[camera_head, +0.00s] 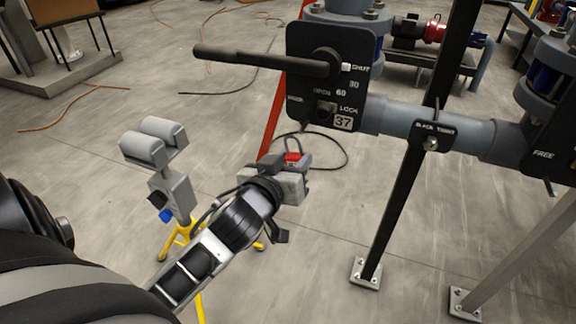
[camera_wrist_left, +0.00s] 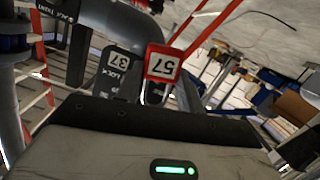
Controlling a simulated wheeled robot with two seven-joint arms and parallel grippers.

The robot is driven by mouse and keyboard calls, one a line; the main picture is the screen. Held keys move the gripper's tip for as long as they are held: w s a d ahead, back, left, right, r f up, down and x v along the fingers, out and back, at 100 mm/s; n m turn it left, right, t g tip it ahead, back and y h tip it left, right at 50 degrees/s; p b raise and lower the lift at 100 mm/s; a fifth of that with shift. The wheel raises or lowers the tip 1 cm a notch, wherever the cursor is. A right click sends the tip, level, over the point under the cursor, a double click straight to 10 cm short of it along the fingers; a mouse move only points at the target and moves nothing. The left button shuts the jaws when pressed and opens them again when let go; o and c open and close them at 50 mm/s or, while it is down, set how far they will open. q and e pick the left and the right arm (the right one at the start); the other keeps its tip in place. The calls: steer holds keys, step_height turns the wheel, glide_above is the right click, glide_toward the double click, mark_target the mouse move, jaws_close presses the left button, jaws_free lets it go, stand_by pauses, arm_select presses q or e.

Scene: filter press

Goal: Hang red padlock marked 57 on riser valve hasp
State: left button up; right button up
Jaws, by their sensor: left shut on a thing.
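The red padlock (camera_head: 292,157) has its grey shackle pointing up. My left gripper (camera_head: 300,163) is shut on it, below the valve plate. The dark riser valve plate (camera_head: 325,70) carries a long handle and a white 37 tag. Its LOCK hole (camera_head: 325,108) is above and right of the padlock, with a gap between them. The plate's 37 tag (camera_wrist_left: 118,59) also shows in the left wrist view, left of the padlock. My right gripper is not in view.
A grey pipe (camera_head: 400,125) with a black tag runs right from the valve to another valve. A dark post (camera_head: 400,190) stands below it. A yellow-legged pipe stand (camera_head: 172,190) is left of my gripper. A red sloping bar (camera_head: 272,115) stands behind it.

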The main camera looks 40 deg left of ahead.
arm_select(q)
steer(key=b+x, duration=0.1)
steer(key=x, duration=0.6)
stand_by(0.6)
steer(key=shift+a, duration=0.15)
steer(key=shift+s, duration=0.1)
stand_by(0.4)
steer(key=o, duration=1.1)
steer(key=shift+f, duration=0.1)
